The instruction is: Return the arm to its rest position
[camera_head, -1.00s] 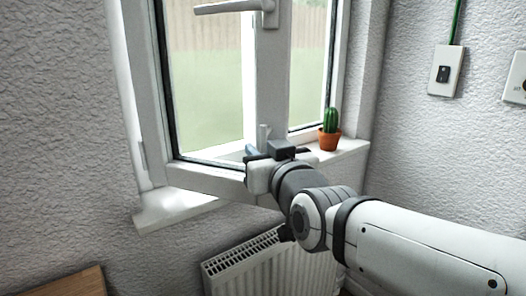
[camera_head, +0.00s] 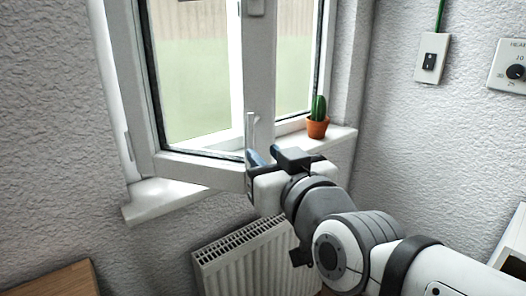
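My gripper (camera_head: 270,157) is in front of the window, near the lower corner of its opened sash (camera_head: 207,171). Its two dark fingers point away from me, and a gap seems to show between them. A thin upright light-coloured bar (camera_head: 251,130), perhaps part of the window's hardware, shows just behind the fingertips; I cannot tell whether the fingers touch it. My arm reaches in from the lower right. The arm's own body hides part of the window sill and the wall below.
A potted cactus (camera_head: 317,118) stands on the right of the sill (camera_head: 160,199). A white radiator (camera_head: 245,262) is below the window. A wooden surface (camera_head: 50,281) is at lower left. A light switch (camera_head: 431,58) and a dial (camera_head: 514,71) are on the right wall.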

